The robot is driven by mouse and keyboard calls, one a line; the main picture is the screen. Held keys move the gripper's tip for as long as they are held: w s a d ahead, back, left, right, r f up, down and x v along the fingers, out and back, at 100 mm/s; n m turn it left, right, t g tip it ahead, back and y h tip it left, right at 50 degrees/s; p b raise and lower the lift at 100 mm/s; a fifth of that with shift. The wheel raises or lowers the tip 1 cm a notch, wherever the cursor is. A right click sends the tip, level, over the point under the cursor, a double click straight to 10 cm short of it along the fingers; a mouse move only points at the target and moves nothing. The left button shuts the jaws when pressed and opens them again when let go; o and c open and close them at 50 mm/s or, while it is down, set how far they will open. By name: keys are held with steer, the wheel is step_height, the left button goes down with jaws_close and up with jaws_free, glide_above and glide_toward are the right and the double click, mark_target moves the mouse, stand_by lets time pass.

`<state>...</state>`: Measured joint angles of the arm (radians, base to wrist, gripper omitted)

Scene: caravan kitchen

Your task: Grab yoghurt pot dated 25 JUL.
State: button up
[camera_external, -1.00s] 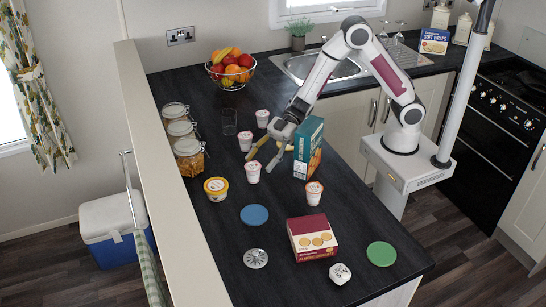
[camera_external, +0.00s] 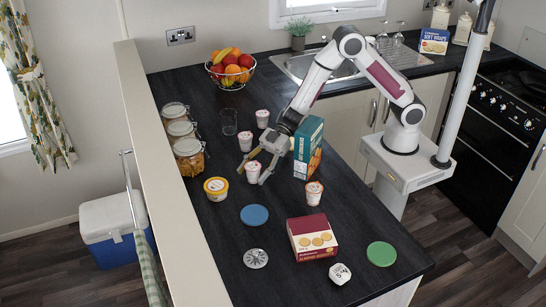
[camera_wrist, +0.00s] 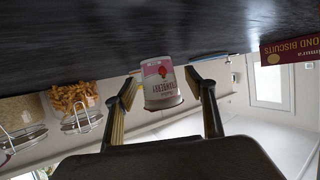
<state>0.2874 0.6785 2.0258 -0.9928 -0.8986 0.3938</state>
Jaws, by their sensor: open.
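Several white yoghurt pots with reddish labels stand on the dark counter. One pot (camera_external: 252,173) is between the spread fingers of my gripper (camera_external: 252,177); it also shows in the wrist view (camera_wrist: 160,85), with a pink and white fruit label. My gripper (camera_wrist: 163,92) is open, with one finger on each side of this pot; I cannot tell whether either touches it. Other pots are behind it (camera_external: 245,140), farther back (camera_external: 262,118) and to the front right (camera_external: 314,193). No date is readable on any pot.
A teal box (camera_external: 308,147) stands close to the right of my gripper. A yellow-lidded tub (camera_external: 216,188) and glass jars (camera_external: 188,155) are to the left. A blue disc (camera_external: 254,215) and a biscuit box (camera_external: 312,238) lie in front, with bare counter between.

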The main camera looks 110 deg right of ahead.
mark_target(253, 166)
stand_by(0.4)
steer(key=c, duration=1.3)
steer(key=shift+r, duration=0.15)
steer(key=shift+r, duration=4.9)
